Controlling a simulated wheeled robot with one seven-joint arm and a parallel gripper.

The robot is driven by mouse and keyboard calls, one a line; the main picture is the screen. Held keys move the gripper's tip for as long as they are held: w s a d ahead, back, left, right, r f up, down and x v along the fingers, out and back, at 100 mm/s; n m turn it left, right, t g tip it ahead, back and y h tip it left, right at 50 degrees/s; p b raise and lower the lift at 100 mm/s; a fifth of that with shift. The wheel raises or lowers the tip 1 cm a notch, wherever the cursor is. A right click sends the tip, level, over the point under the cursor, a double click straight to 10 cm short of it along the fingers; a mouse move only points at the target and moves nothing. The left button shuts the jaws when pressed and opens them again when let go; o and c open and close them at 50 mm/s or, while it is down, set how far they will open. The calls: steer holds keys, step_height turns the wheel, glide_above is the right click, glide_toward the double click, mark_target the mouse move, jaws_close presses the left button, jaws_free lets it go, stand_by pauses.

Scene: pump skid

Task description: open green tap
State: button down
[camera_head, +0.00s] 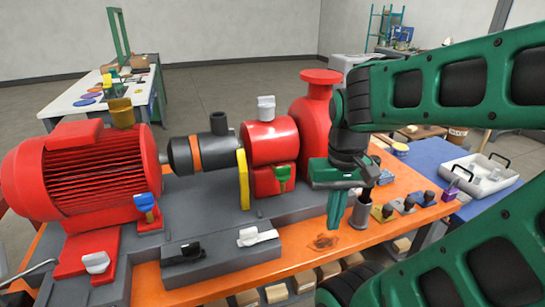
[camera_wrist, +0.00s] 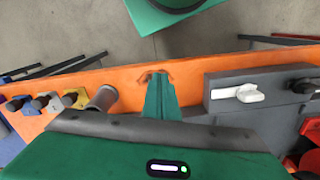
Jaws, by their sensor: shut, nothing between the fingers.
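The green tap (camera_head: 283,174) sits on a red block on the front of the red pump, its handle upright in the head view. My gripper (camera_head: 336,222) is shut and empty, pointing down to the right of the green tap and apart from it. In the wrist view the closed fingers (camera_wrist: 160,92) are over the orange bench top. I cannot make out the green tap in the wrist view.
A grey block with a white lever (camera_head: 256,236) and a black lever (camera_head: 185,252) stands in front of the pump. A blue tap (camera_head: 145,203) is on the motor. A grey cylinder (camera_head: 361,212) and several small coloured blocks are to the right.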

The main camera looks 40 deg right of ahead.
mark_target(283, 173)
steer(key=w+r+n+g, duration=0.1)
steer(key=w+r, duration=0.7)
steer(key=w, duration=0.3)
steer(key=w+a+r+n+g, duration=0.1)
steer(key=w+r+n, duration=0.1)
steer(key=w+r, duration=0.6)
steer(key=w, duration=0.3)
steer(key=shift+r+g+y, duration=0.3)
steer(key=shift+a+f, duration=0.1)
steer(key=shift+f, duration=0.05)
steer(key=x, duration=0.9)
steer(key=shift+f, duration=0.3)
